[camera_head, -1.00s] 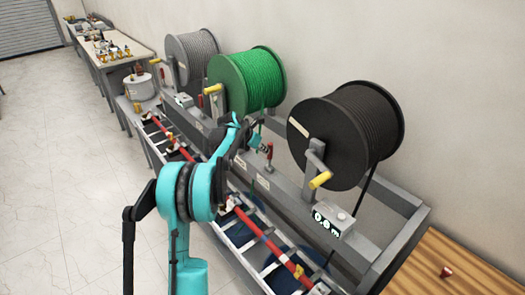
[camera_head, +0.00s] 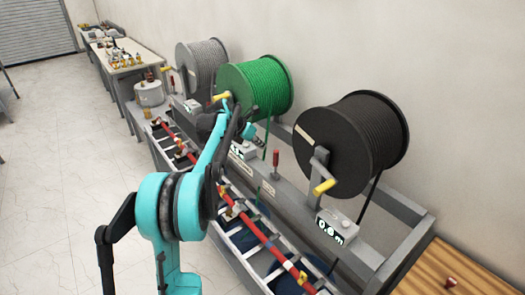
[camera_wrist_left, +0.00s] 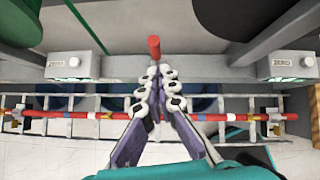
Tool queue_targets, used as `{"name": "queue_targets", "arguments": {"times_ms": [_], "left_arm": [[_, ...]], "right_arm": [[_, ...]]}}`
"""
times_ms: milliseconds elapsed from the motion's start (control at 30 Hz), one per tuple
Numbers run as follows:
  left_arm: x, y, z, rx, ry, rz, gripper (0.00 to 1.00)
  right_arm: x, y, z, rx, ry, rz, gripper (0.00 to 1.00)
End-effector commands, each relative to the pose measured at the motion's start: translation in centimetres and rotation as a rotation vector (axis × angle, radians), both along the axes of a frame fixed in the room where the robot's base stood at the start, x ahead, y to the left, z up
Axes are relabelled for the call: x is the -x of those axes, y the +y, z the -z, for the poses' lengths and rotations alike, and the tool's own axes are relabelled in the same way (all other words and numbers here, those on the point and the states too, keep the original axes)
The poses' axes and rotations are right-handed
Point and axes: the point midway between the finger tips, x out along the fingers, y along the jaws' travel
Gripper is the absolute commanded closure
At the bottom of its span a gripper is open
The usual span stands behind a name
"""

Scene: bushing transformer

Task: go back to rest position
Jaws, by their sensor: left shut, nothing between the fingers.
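My left gripper (camera_head: 249,130) is beyond the cyan arm in the head view, in front of the green cable reel (camera_head: 258,84) and partly hidden by my wrist. In the left wrist view my left gripper (camera_wrist_left: 158,82) is shut and empty, with its fingers meeting in the middle. A red lever handle (camera_wrist_left: 154,47) shows just past the fingertips; I cannot tell whether they touch. My right gripper is in neither view.
A steel rack carries a grey cable reel (camera_head: 203,68), the green reel and a black reel (camera_head: 352,143). A red rod (camera_head: 250,229) runs along the rack's front. A wooden table (camera_head: 450,275) is at the lower right. Floor (camera_head: 55,190) at left is clear.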

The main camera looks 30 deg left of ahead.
Motion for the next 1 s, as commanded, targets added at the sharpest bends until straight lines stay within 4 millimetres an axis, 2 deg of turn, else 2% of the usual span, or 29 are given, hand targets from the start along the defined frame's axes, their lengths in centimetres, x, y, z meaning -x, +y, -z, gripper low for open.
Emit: {"name": "queue_targets", "arguments": {"times_ms": [567, 667, 767, 833, 1000], "left_arm": [[0.1, 0.0, -0.3, 0.0, 0.001, 0.0, 1.0], [0.4, -0.5, -0.3, -0.021, -0.003, 0.024, 1.0], [1.6, -2.7, -0.1, -0.108, -0.017, 0.127, 1.0], [3.3, -5.2, 0.2, -0.217, -0.035, 0.255, 1.0], [9.6, -12.2, 2.0, -0.569, -0.098, 0.683, 1.0]], "right_arm": [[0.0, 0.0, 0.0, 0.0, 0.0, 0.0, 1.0], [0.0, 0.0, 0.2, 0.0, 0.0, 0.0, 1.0], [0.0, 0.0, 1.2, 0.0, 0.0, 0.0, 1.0], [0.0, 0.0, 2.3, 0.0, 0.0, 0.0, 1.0], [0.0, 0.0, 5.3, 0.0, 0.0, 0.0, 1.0]]}}
